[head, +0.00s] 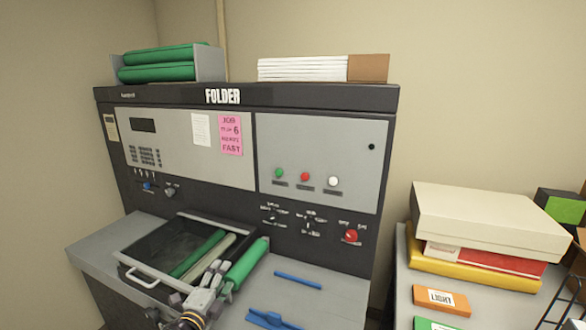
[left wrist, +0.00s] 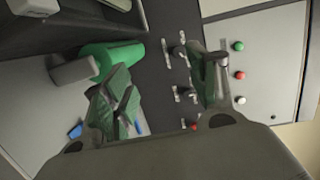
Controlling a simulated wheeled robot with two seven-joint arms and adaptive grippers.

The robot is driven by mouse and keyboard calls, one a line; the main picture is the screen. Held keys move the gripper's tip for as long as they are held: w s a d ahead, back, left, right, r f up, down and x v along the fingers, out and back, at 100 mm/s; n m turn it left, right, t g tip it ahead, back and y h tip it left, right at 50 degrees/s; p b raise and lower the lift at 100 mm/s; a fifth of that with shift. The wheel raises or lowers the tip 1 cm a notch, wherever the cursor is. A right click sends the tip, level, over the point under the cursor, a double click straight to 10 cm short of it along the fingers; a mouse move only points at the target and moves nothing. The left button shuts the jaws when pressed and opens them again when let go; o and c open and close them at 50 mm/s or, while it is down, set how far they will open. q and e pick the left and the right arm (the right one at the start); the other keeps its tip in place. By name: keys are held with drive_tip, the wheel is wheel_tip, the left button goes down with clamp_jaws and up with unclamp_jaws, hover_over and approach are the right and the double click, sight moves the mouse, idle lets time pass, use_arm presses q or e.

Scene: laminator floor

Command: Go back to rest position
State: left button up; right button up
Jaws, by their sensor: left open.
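My left gripper (head: 208,285) is over the front shelf of the folder machine (head: 250,95), at the right side of the open tray (head: 130,252). In the left wrist view its two fingers (left wrist: 165,95) stand apart with nothing between them. A green roll (head: 245,262) lies just right of the gripper in the head view; it also shows beyond the fingers in the left wrist view (left wrist: 113,62). Another green roll (head: 198,254) and a pale roller lie inside the tray. My right gripper is not in view.
Blue bars (head: 298,281) lie on the shelf right of the gripper. The panel has green, red and white buttons and a red knob (head: 351,236). A side table at right holds stacked boxes (head: 485,222) and an orange LIGHT card (head: 441,300). Green rolls (head: 157,72) sit on top.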

use_arm(q)
drive_tip(key=s+f+n+g+y, duration=0.1)
drive_tip(key=s+f+n+g, duration=0.45)
drive_tip(key=s, duration=0.45)
drive_tip(key=s+a+f+n+g+y, duration=0.1)
drive_tip(key=s+f+n+g, duration=0.3)
drive_tip(key=s+n, duration=0.4)
drive_tip(key=s+f+n+g+y, duration=0.1)
drive_tip(key=s+f+n+g, duration=0.35)
drive_tip(key=s, duration=0.65)
wheel_tip(320, 180, down, 34)
drive_tip(key=s+g, duration=0.1)
drive_tip(key=s, duration=0.2)
drive_tip(key=s+a+f, duration=0.2)
drive_tip(key=s+f, duration=0.8)
drive_tip(key=s, duration=0.1)
drive_tip(key=s+a+f+g, duration=0.1)
drive_tip(key=s+a+f, duration=0.1)
drive_tip(key=s+f, duration=0.7)
drive_tip(key=shift+s+a+f, duration=0.25)
drive_tip(key=shift+s+f, duration=0.1)
drive_tip(key=shift+s, duration=0.65)
